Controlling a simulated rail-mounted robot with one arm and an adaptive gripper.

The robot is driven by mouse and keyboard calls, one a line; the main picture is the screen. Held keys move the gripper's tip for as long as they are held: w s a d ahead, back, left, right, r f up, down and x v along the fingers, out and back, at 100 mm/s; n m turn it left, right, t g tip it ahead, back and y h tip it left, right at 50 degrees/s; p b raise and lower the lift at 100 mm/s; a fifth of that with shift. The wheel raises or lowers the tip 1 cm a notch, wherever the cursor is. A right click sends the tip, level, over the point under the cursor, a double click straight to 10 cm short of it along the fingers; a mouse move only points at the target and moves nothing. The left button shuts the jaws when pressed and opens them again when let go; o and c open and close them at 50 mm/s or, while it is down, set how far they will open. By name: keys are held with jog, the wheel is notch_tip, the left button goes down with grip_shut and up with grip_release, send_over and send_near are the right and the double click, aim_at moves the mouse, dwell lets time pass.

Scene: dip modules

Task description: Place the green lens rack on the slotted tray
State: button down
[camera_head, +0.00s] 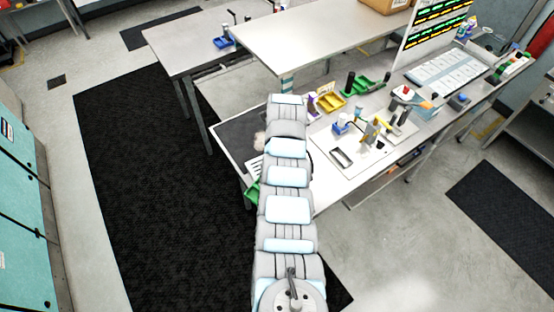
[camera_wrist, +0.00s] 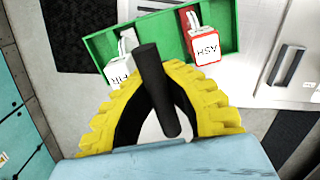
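The green lens rack (camera_wrist: 112,45) is a shallow green holder with white labelled pieces in it, one with a red edge. It lies at the fingertips of my gripper (camera_wrist: 157,72) in the wrist view. The yellow ridged fingers curve in around an upright dark rod (camera_wrist: 158,95), and appear shut on it as the rack's handle. In the head view a green part of the rack (camera_head: 252,192) shows left of my arm, by the bench's left edge; my arm hides the rest.
The white bench (camera_head: 330,187) holds a plate with a dark-rimmed opening (camera_head: 341,158), a blue holder (camera_head: 341,127), a yellow bin (camera_head: 330,102) and green bins (camera_head: 362,85) farther back. Bare bench shows near its front edge. A dark floor mat (camera_head: 150,200) lies to the left.

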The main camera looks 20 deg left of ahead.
jog(key=shift+d+f, duration=0.1)
jog(key=shift+f, duration=0.85)
jog(key=shift+f+b, duration=0.15)
jog(key=shift+b, duration=0.15)
jog(key=c, duration=1.2)
grip_release()
jog(key=shift+s, duration=0.1)
jog(key=shift+c, duration=0.2)
